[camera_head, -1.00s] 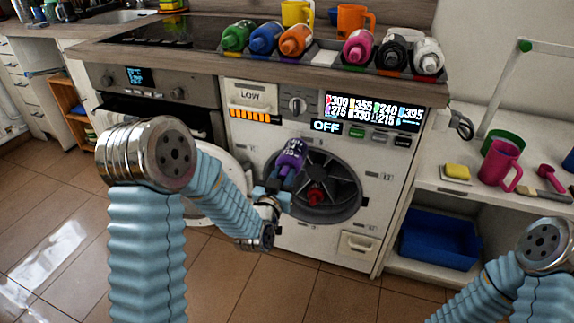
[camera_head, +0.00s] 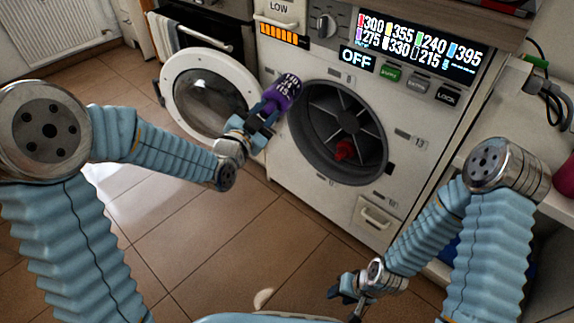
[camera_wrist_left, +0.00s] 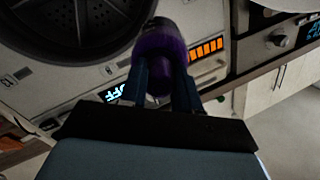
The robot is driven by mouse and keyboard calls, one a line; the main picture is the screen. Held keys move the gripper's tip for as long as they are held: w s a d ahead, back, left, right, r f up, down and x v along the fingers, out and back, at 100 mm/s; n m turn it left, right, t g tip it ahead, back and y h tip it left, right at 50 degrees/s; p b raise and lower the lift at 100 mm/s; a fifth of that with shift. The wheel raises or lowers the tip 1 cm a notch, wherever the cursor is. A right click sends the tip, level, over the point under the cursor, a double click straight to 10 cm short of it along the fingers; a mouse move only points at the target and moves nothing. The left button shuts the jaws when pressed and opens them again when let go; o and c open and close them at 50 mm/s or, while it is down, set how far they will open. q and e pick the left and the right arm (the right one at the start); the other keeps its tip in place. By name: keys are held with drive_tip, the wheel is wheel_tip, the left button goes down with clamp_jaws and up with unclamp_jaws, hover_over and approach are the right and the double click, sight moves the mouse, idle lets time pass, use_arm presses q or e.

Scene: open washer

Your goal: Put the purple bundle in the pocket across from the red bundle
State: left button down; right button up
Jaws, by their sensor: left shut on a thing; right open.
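The purple bundle (camera_head: 281,93), with pale markings, is held by my left gripper (camera_head: 262,113) in front of the washer, at the upper left of the drum opening. In the left wrist view, the bundle (camera_wrist_left: 158,52) sits between the two fingers of the left gripper (camera_wrist_left: 160,85). The red bundle (camera_head: 344,149) lies inside the drum (camera_head: 325,122), in the lower right part among the dark dividers. The pocket across from it shows in the head view and looks empty. My right gripper (camera_head: 350,297) is open and empty, low in front of the washer.
The round white washer door (camera_head: 205,92) stands open to the left of the drum, close to my left gripper. The control panel (camera_head: 418,47) reads OFF. A small drawer front (camera_head: 377,218) is at the lower right. Tiled floor (camera_head: 215,245) is clear in front.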

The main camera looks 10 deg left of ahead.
use_arm(q)
drive_tip(key=s+d+f+m+g+h+b, duration=0.2)
drive_tip(key=s+d+f+m+h+b, duration=0.15)
drive_tip(key=d+f+m+b, duration=0.35)
drive_tip(key=w+d+m, duration=0.1)
drive_tip(key=w+d, duration=0.6)
drive_tip(key=w, duration=0.3)
drive_tip(key=w+d+r+m+p, duration=0.1)
drive_tip(key=w+d, duration=0.6)
drive_tip(key=w, duration=0.3)
drive_tip(key=shift+w+d+r+h+p, duration=0.2)
drive_tip(key=shift+r+h+p, duration=0.1)
drive_tip(key=shift+h, duration=0.15)
use_arm(e)
wheel_tip(320, 180, down, 8)
drive_tip(key=shift+w+d, duration=0.15)
drive_tip(key=shift+d, duration=0.25)
drive_tip(key=shift+f, duration=0.1)
use_arm(q)
drive_tip(key=c, duration=0.8)
unclamp_jaws()
drive_tip(key=shift+c, duration=0.2)
